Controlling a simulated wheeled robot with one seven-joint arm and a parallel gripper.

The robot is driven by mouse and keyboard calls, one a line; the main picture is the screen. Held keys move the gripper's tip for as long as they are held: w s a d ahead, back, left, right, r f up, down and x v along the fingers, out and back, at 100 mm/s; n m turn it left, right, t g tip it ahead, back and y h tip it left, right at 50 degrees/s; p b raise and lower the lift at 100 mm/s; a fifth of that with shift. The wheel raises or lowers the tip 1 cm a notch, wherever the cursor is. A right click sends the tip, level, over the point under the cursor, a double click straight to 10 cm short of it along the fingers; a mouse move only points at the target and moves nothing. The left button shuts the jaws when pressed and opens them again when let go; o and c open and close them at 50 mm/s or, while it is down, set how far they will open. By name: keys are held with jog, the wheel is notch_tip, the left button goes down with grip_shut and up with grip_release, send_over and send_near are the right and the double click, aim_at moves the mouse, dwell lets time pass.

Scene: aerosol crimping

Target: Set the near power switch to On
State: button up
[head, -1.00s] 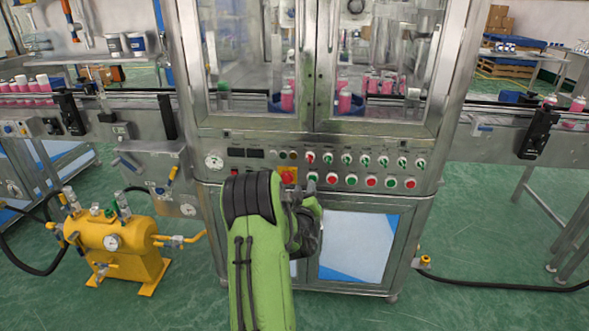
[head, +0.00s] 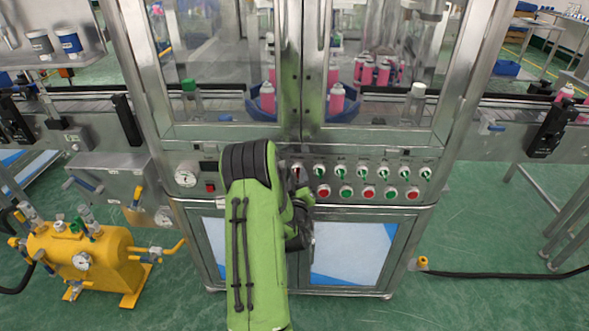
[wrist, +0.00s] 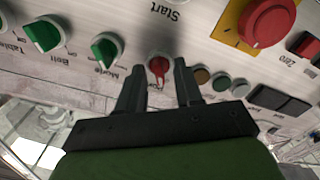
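The red power switch (wrist: 158,67) is a small rotary knob on the machine's panel, with a label partly hidden below it. In the wrist view my gripper (wrist: 157,70) is open, with one dark fingertip on each side of this knob. I cannot tell whether the fingers touch it. In the head view the red knob (head: 298,169) shows just above my dark gripper (head: 301,187), whose fingers are mostly hidden by my green arm. The switch's exact setting is too small to read.
Green knobs (wrist: 106,49) sit beside the switch in a row. A red emergency button (wrist: 266,21) on a yellow plate and small round lamps are on the other side. Red and green push buttons (head: 369,192) lie below the knobs. A yellow tank (head: 82,258) stands at left.

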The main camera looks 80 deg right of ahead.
jog(key=shift+a, duration=0.1)
grip_shut()
jog(key=shift+m, duration=0.4)
jog(key=m, duration=0.5)
jog(key=shift+m+p, duration=0.3)
jog(key=shift+p, duration=0.1)
jog(key=m+p, duration=0.1)
jog(key=m, duration=0.4)
jog(key=shift+m, duration=0.4)
grip_release()
